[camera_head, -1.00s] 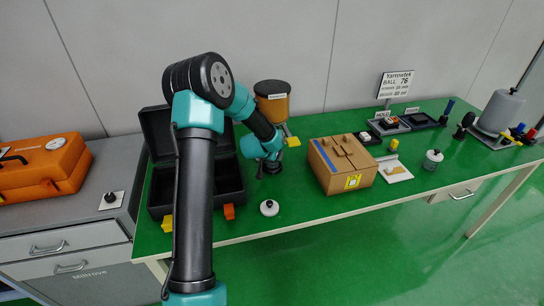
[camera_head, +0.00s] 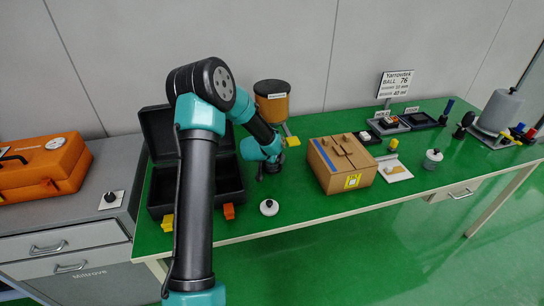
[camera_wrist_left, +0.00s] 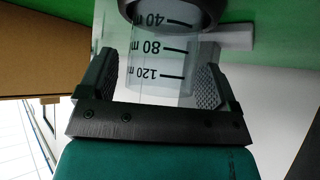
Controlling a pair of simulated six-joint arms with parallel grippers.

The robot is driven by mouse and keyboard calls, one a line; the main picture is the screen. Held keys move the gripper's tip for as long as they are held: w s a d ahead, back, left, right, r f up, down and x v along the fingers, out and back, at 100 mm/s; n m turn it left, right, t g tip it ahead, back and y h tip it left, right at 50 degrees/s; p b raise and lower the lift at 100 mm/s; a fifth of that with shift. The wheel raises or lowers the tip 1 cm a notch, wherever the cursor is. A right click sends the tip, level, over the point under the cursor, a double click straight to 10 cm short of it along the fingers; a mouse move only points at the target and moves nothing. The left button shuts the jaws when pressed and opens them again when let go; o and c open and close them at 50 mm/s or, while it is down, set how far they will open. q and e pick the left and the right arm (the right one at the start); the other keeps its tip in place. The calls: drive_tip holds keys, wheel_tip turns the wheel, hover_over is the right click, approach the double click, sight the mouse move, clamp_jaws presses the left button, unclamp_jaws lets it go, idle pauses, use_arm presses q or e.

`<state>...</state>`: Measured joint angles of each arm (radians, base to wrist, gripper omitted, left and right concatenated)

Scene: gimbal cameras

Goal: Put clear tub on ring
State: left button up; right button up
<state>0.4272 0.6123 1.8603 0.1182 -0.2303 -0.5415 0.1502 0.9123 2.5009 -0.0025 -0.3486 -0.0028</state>
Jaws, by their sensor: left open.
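The clear tub (camera_wrist_left: 158,65) shows in the left wrist view with dark 40, 80 and 120 marks. It sits between the two fingers of my left gripper (camera_wrist_left: 154,85), which are open with some space at the sides. A dark grey round rim (camera_wrist_left: 172,14) is at the tub's far end; I cannot tell whether it is part of the tub or the ring. In the head view my left gripper (camera_head: 270,170) is low over the green table, left of the brown box, and the tub cannot be made out there. My right gripper is out of view.
A brown box (camera_head: 342,165) stands just right of my gripper. An open black case (camera_head: 180,188) is at the left, and a white knobbed disc (camera_head: 269,207) lies near the front edge. An orange canister (camera_head: 272,100) stands behind. A small lidded jar (camera_head: 432,160) is farther right.

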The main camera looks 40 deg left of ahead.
use_arm(q)
drive_tip(key=shift+r, duration=0.15)
drive_tip(key=shift+s+r, duration=0.1)
drive_tip(key=shift+r, duration=0.05)
drive_tip(key=v, duration=1.1)
drive_tip(key=shift+s+r, duration=0.2)
drive_tip(key=shift+s, duration=0.1)
drive_tip(key=shift+d+f, duration=0.1)
drive_tip(key=shift+d, duration=0.1)
